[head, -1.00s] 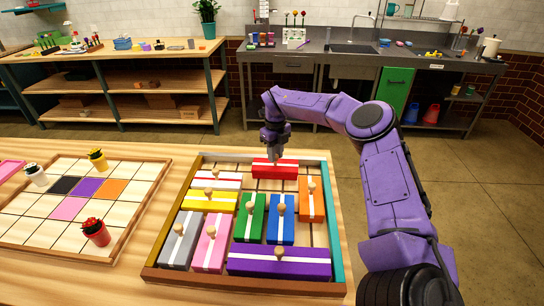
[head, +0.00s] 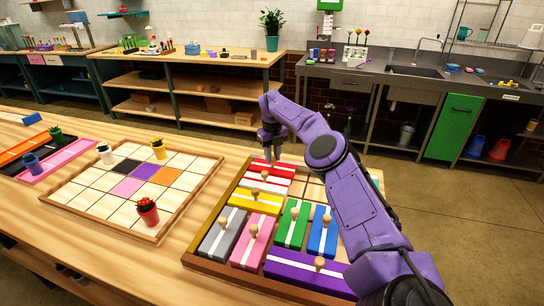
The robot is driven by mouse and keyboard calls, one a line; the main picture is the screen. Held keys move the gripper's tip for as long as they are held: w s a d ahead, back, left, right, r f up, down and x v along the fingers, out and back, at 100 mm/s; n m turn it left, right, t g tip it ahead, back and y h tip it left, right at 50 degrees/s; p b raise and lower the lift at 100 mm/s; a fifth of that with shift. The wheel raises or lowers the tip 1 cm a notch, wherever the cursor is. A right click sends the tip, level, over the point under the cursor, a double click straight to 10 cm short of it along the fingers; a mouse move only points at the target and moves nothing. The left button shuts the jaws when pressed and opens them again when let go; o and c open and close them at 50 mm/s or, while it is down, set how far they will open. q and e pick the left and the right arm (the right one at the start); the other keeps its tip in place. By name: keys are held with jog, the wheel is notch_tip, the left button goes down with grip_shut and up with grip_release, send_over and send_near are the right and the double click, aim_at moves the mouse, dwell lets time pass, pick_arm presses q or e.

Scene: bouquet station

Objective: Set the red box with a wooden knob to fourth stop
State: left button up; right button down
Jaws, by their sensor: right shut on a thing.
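The red box (head: 277,174) with a white stripe lies in the back left part of the wooden sliding-block tray (head: 189,262). It sits right behind a red-and-white box (head: 262,187) with its own knob. My right gripper (head: 269,157) reaches down from above and is shut on the red box's knob, which the fingers mostly hide. My left gripper is not in view.
Yellow (head: 243,203), grey (head: 223,240), pink (head: 262,238), green (head: 291,232), blue (head: 323,240) and purple (head: 295,268) boxes fill the tray's front. Bare cells (head: 312,187) lie right of the red box. My arm hides the tray's right side. A grid board (head: 95,210) with small pots stands left.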

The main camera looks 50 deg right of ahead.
jog(key=shift+w+r, duration=0.1)
jog(key=c, duration=1)
grip_release()
jog(key=shift+a, duration=0.1)
jog(key=shift+c, duration=0.2)
jog(key=shift+o, duration=0.6)
jog(key=shift+w+a, duration=0.1)
jog(key=shift+w, duration=0.1)
notch_tip(320, 180, up, 5)
notch_tip(320, 180, up, 5)
jog(key=p, duration=0.4)
jog(key=shift+r, duration=0.2)
